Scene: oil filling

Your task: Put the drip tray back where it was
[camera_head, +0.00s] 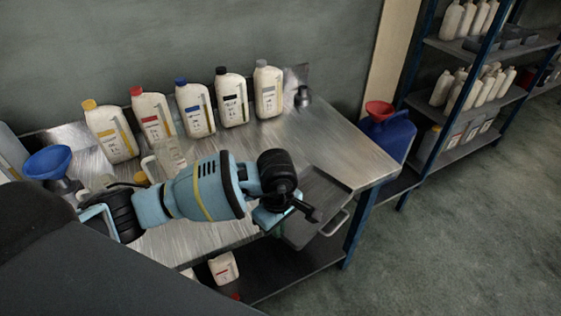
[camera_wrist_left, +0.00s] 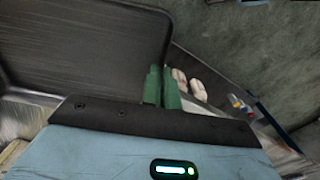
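The drip tray (camera_head: 318,192) is a shallow dark grey tray at the front right of the metal workbench, across its front edge, with a pale handle (camera_head: 335,224) on its near side. In the left wrist view the tray (camera_wrist_left: 85,40) fills the upper left. My left gripper (camera_head: 305,212) is at the tray's left side, partly hidden by its own wrist. In the left wrist view its green fingers (camera_wrist_left: 161,86) are close together at the tray's rim and appear shut on it. I cannot tell whether the tray rests on anything. My right gripper is not in view.
Several oil bottles (camera_head: 192,108) stand along the back of the workbench (camera_head: 330,140). A blue funnel (camera_head: 47,162) and a glass jug (camera_head: 170,155) are at the left. A blue canister with a red funnel (camera_head: 388,132) stands beyond the right end. The floor (camera_head: 470,230) at right is clear.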

